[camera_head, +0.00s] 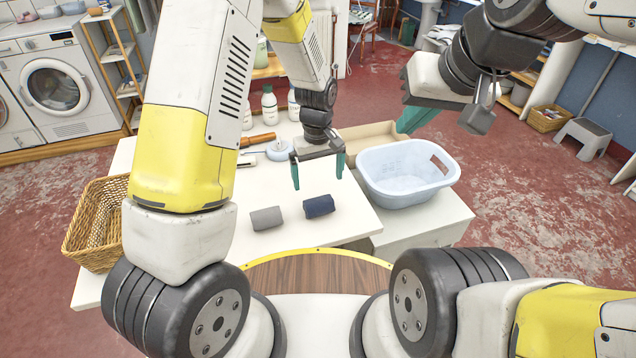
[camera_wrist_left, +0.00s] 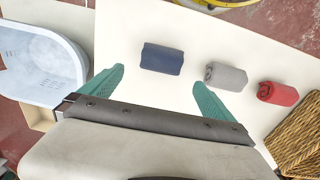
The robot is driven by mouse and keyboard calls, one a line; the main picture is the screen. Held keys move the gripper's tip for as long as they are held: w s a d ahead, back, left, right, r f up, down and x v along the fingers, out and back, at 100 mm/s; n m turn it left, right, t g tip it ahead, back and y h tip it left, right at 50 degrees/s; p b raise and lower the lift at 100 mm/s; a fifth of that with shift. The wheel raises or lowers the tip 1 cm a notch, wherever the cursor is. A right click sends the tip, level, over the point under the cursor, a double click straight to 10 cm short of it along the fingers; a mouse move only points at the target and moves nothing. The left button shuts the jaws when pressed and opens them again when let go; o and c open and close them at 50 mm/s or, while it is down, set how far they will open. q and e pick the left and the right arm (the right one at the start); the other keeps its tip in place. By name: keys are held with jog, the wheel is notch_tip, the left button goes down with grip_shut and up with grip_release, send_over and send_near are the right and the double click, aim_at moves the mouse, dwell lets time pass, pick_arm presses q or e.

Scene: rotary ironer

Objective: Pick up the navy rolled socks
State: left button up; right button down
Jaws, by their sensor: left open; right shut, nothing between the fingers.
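The navy rolled socks (camera_head: 319,206) lie on the white table in front of my left gripper, beside the grey rolled socks (camera_head: 266,218). In the left wrist view the navy socks (camera_wrist_left: 162,58) lie ahead of the fingertips, toward the left finger, with nothing touching them. My left gripper (camera_head: 318,172) is open and empty, pointing down above the table; its two green fingers also show in the left wrist view (camera_wrist_left: 158,84). My right gripper (camera_head: 445,118) is shut and empty, raised over the floor to the right of the table.
A pale blue basket (camera_head: 405,199) stands right of the socks. A wicker basket (camera_head: 84,238) is at the table's left. Red rolled socks (camera_wrist_left: 278,93) lie beyond the grey ones in the wrist view. White bottles (camera_head: 269,104) and a wooden-handled tool (camera_head: 257,140) are at the back.

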aim_at(317, 196)
pick_arm(q)
jog(key=shift+d+f, duration=0.25)
jog(key=shift+f, duration=0.85)
jog(key=f, duration=0.7)
jog(key=shift+w+a+f, duration=0.15)
jog(key=shift+w+a, duration=0.2)
jog(key=shift+w, duration=0.05)
jog(key=c, duration=1.4)
